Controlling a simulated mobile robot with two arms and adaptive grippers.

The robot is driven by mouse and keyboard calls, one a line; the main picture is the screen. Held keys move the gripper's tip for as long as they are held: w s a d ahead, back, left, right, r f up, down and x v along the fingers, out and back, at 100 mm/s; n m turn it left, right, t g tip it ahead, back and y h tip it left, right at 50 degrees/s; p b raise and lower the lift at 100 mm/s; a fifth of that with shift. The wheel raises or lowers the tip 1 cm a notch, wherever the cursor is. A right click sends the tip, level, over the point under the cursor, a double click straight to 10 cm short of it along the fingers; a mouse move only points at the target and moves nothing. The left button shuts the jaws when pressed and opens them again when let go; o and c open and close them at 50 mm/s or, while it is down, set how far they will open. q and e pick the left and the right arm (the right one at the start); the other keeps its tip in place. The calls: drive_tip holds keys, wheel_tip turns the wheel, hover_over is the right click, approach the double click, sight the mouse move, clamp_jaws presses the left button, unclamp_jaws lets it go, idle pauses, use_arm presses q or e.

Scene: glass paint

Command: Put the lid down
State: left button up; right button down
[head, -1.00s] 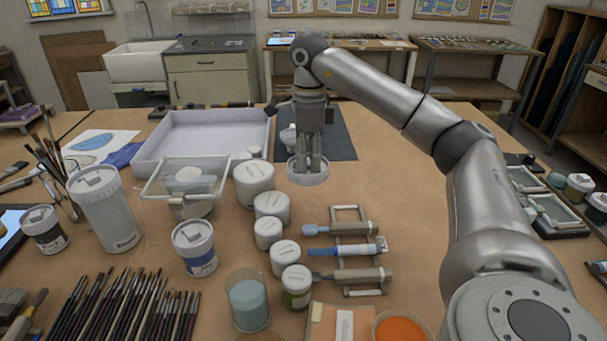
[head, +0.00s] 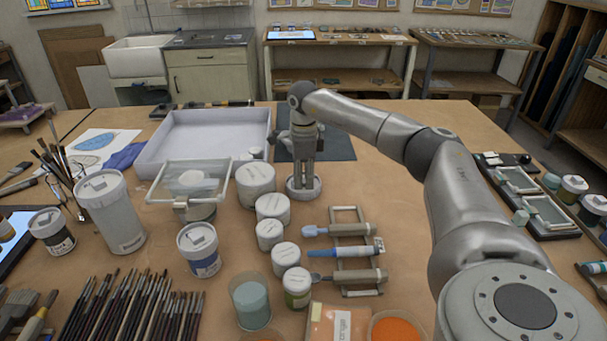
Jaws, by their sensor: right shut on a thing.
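My right gripper (head: 303,176) points straight down at the middle of the table, just right of the white jars. It is shut on a round whitish lid (head: 303,190), which sits low at the fingertips. The lid appears to be at or very near the table top, but I cannot tell whether it touches. The fingers hide the lid's middle. My left gripper is not in view.
Several white-lidded jars (head: 257,182) stand close on the left. A rack with tools (head: 345,250) lies in front. A dark mat (head: 338,146) and a large white tray (head: 200,138) are behind. The table to the right (head: 390,195) is clear.

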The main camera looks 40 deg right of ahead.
sight(304, 181)
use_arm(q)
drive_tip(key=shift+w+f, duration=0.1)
use_arm(e)
drive_tip(key=shift+a+f, duration=0.1)
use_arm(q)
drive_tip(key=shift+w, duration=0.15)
use_arm(e)
drive_tip(key=c, duration=1.3)
unclamp_jaws()
drive_tip(key=shift+r, duration=0.5)
use_arm(q)
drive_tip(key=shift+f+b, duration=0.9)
drive_tip(key=shift+b, duration=0.1)
use_arm(e)
wheel_tip(304, 181, up, 11)
drive_tip(key=shift+r, duration=0.15)
